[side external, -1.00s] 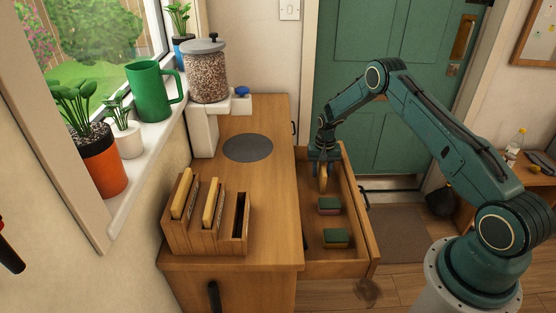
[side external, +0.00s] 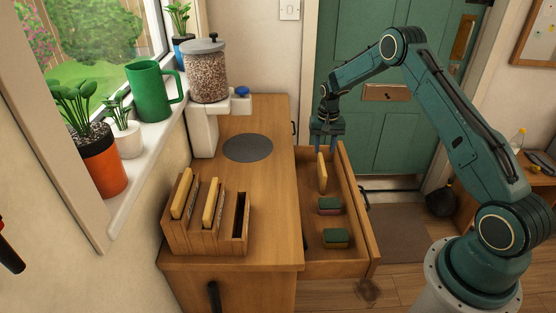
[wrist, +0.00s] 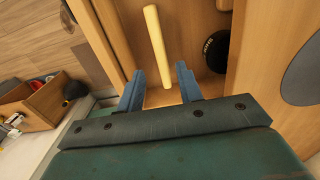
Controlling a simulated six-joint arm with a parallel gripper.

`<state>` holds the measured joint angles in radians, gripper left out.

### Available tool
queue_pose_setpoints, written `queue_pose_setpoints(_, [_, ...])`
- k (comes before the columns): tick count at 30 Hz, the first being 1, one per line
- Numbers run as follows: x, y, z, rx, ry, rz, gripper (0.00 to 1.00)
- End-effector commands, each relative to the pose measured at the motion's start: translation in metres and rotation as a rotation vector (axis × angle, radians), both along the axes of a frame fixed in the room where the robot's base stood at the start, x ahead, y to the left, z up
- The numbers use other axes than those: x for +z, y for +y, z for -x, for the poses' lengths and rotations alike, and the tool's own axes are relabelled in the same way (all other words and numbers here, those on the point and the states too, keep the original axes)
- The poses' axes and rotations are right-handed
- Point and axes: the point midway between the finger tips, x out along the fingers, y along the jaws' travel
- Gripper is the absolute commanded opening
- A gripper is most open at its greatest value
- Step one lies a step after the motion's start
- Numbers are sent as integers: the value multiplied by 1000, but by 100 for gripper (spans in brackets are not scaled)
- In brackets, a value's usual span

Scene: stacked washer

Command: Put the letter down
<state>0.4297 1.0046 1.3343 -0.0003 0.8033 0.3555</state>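The letter (side external: 322,172), a thin pale-yellow slab, stands on edge in the open drawer (side external: 357,222), toward its far end. In the wrist view the letter (wrist: 156,42) shows as a narrow bar ahead of my fingertips. My gripper (side external: 325,148) is just above the letter in the side view.
A dark round mat (side external: 248,148) lies flat on the counter. A jar of grains (side external: 206,75) stands behind it. The counter between rack and mat is clear.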

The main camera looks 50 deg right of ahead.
Motion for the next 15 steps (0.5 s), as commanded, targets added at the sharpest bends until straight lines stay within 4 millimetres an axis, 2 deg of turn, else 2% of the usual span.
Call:
queue_pose_setpoints(6, [16,0,0,0,1,-1,36])
queue_pose_setpoints(15, [18,0,0,0,1,-1,36])
